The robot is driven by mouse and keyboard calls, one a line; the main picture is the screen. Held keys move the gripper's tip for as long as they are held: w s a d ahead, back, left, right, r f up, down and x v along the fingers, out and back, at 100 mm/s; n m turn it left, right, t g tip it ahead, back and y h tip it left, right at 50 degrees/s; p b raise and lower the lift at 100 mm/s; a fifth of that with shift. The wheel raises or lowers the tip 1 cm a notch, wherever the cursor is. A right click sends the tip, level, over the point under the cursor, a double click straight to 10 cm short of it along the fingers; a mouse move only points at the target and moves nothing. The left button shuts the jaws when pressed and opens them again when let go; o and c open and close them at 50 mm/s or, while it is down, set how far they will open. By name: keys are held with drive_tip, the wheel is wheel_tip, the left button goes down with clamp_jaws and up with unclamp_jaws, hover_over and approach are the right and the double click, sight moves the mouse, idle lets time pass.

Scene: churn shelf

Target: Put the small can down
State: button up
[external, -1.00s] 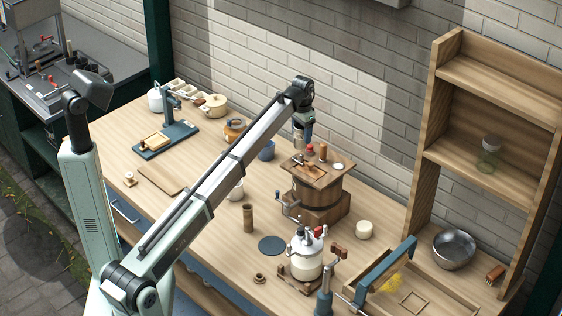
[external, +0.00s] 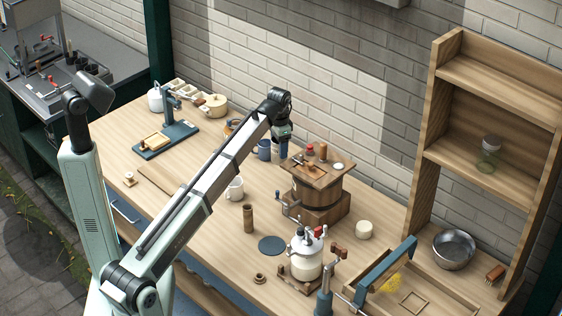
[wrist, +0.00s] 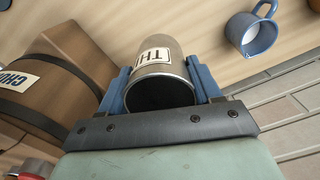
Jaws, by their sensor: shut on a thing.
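The small can (wrist: 160,52) is a grey metal cylinder with a white label, partly readable as "TH". My gripper (wrist: 163,88) is shut on it, with a blue finger on each side of the can. In the external view my gripper (external: 282,137) points down at the back of the table, just left of the wooden churn. The can is hard to make out there. In the wrist view it appears close to the wooden tabletop, but I cannot tell whether it touches it.
The wooden churn (external: 319,200) stands close on the right of my gripper, and it shows at left in the wrist view (wrist: 62,62). A blue mug (external: 264,151) stands close on the left. A white mug (external: 235,188) and a brown cylinder (external: 248,218) stand nearer the front.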

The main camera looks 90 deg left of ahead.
drive_tip(key=shift+f, duration=4.95)
drive_tip(key=shift+f, duration=0.1)
drive_tip(key=o, duration=1.1)
wheel_tip(320, 180, up, 12)
drive_tip(key=shift+r, duration=0.1)
